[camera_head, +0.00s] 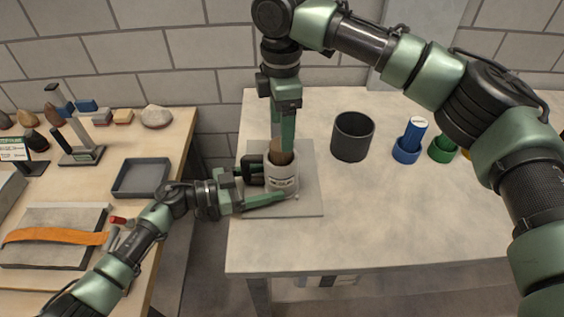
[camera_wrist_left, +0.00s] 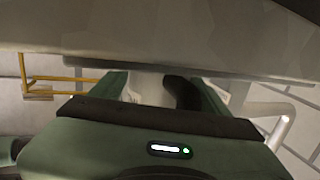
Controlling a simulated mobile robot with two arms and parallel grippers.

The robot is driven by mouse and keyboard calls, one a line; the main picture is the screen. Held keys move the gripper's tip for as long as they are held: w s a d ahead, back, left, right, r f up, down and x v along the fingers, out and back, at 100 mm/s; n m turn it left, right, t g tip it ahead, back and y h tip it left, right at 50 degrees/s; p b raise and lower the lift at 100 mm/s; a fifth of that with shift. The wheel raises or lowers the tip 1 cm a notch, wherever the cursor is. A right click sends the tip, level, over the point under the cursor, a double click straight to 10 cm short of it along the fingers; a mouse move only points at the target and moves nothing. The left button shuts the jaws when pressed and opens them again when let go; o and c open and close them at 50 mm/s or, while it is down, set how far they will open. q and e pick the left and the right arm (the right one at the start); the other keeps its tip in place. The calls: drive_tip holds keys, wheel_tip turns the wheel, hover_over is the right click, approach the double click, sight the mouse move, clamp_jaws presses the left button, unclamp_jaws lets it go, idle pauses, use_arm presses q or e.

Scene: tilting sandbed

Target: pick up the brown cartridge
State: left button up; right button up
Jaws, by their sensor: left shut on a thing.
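The brown cartridge (camera_head: 281,157) stands in the mouth of a pale, labelled cup (camera_head: 282,181) on a grey square plate (camera_head: 308,204). Its lower part is hidden inside the cup. My left gripper (camera_head: 270,182) reaches in from the left and is shut on the cup, one finger on each side. In the left wrist view, a pale part of the cup (camera_wrist_left: 150,88) shows between the green fingers. My right gripper (camera_head: 283,143) points straight down from above, its fingertips at the top of the cartridge. I cannot tell whether it grips the cartridge.
A dark open cylinder (camera_head: 352,136) stands right of the plate. A blue holder with a blue cartridge (camera_head: 411,140) and a green holder (camera_head: 442,149) stand farther right. The front of the table (camera_head: 380,225) is clear. A side table (camera_head: 190,130) at left holds a grey tray (camera_head: 141,178) and stones.

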sight(281, 163)
drive_tip(key=shift+w+d+f, duration=0.1)
drive_tip(key=shift+f, duration=1.45)
drive_tip(key=shift+w+d+f, duration=0.1)
drive_tip(key=shift+f, duration=1.4)
drive_tip(key=shift+a, duration=0.1)
clamp_jaws()
